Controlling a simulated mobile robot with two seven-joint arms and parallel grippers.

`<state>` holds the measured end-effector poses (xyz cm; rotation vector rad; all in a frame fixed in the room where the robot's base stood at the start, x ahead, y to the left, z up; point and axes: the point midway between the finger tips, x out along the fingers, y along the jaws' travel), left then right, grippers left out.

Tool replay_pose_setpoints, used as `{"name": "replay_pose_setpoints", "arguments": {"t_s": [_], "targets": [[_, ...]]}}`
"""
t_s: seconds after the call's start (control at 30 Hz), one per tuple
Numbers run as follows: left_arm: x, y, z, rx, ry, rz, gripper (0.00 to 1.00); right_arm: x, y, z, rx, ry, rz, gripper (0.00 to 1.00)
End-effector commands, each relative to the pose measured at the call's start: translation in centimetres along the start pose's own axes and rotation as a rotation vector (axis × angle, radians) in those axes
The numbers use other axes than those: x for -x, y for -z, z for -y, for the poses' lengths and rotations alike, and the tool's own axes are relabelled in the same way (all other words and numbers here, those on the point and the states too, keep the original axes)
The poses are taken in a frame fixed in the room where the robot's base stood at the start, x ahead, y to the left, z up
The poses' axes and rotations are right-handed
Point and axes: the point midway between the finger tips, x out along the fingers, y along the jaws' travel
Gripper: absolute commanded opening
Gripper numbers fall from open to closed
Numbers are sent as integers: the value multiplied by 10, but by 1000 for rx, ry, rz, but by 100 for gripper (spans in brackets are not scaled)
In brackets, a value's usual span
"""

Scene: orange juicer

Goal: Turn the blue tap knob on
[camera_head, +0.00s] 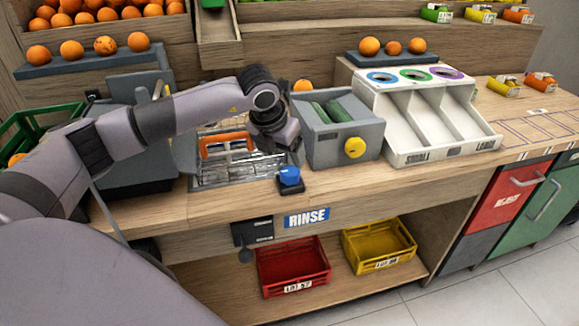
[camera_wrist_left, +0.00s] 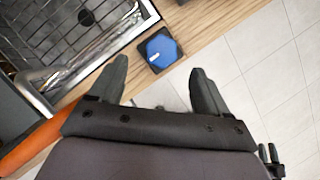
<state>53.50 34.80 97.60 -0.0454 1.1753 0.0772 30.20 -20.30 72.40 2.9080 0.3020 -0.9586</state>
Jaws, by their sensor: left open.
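The blue tap knob (camera_head: 289,176) sits on a dark square base at the front edge of the wooden counter, right of the sink. In the left wrist view the blue knob (camera_wrist_left: 161,49) has a white pointer mark and lies just beyond the fingertips, between their lines. My left gripper (camera_head: 285,150) is over the counter just above and behind the knob, its fingers mostly hidden by the wrist. In its own view the left gripper (camera_wrist_left: 158,66) is open and empty, the two dark fingers apart. No contact with the knob shows.
The metal sink (camera_head: 235,174) with an orange-handled basket (camera_head: 226,138) is left of the knob. A grey box with a yellow knob (camera_head: 354,148) stands close on the right. A RINSE label (camera_head: 307,217) is on the counter front. Red (camera_head: 292,270) and yellow (camera_head: 379,243) crates sit below.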

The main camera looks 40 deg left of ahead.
Motion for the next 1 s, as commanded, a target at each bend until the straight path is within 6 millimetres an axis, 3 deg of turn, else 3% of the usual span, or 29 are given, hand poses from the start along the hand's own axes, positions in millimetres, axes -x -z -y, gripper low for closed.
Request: {"name": "replay_pose_setpoints", "arguments": {"t_s": [0.23,0.4,0.77,0.93,1.0], "targets": [[-40,2,2,-1,4,-6,77,4,6,0,-1,0,0,43],[-57,1,2,-2,6,-4,77,5,7,0,-1,0,0,43],[-64,2,2,-3,6,-2,77,5,7,0,-2,0,0,43],[-64,1,3,-3,7,-2,25,6,7,0,-2,0,0,43],[-64,1,2,-3,7,-2,21,6,7,0,-2,0,0,43]]}}
